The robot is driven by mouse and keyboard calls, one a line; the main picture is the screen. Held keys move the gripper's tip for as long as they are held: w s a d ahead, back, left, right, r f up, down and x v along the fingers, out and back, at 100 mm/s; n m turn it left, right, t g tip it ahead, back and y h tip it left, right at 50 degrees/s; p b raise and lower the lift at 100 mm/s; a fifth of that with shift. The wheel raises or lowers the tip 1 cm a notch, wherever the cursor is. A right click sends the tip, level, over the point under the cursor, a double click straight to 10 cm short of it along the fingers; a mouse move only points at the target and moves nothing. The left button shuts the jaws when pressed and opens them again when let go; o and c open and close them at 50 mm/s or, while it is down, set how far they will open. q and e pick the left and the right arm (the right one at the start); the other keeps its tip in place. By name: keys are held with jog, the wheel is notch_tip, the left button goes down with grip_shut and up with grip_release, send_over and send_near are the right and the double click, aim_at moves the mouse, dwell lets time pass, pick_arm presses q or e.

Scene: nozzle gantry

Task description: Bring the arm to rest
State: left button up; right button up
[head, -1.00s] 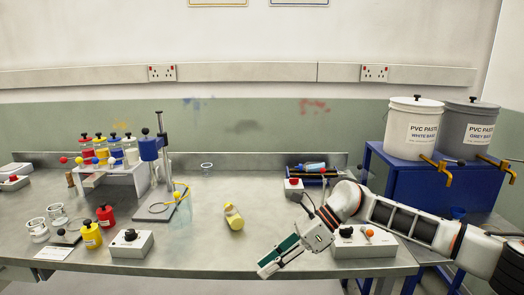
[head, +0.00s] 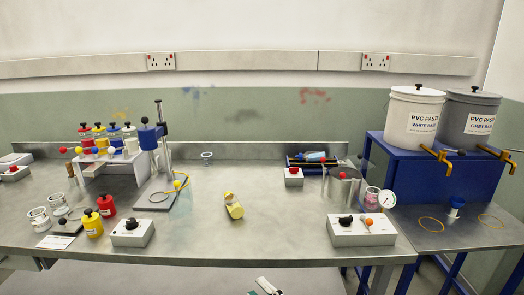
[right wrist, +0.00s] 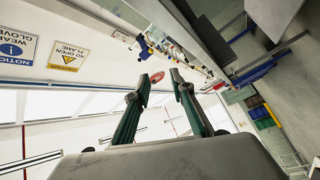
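My right gripper (head: 265,288) shows only as a small tip at the bottom edge of the head view, in front of and below the bench's front edge. In the right wrist view the two green-padded fingers of my right gripper (right wrist: 160,80) stand apart with nothing between them. They point toward a far wall, clear of the bench. The rest of my right arm is out of the head view. My left arm and gripper are in neither view.
The steel bench (head: 275,225) holds a yellow bottle (head: 233,206) lying mid-bench, a control box (head: 362,230) at right and a nozzle stand (head: 158,165) at left. Paste buckets (head: 412,125) stand on a blue cabinet (head: 395,175). Much of the middle bench is bare.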

jog(key=s+d+f+m+g+h, duration=0.2)
jog(key=s+d+f+m+h, duration=0.3)
jog(key=s+d+f+m, duration=0.3)
jog(key=s+d+f+m+g+h, duration=0.2)
jog(key=s+d+f+m+h, duration=0.4)
jog(key=s+d+f, duration=0.4)
notch_tip(320, 180, down, 5)
jog(key=shift+s+d+r+m, duration=0.1)
jog(key=shift+s+d+m, duration=0.1)
jog(key=shift+d+m, duration=0.8)
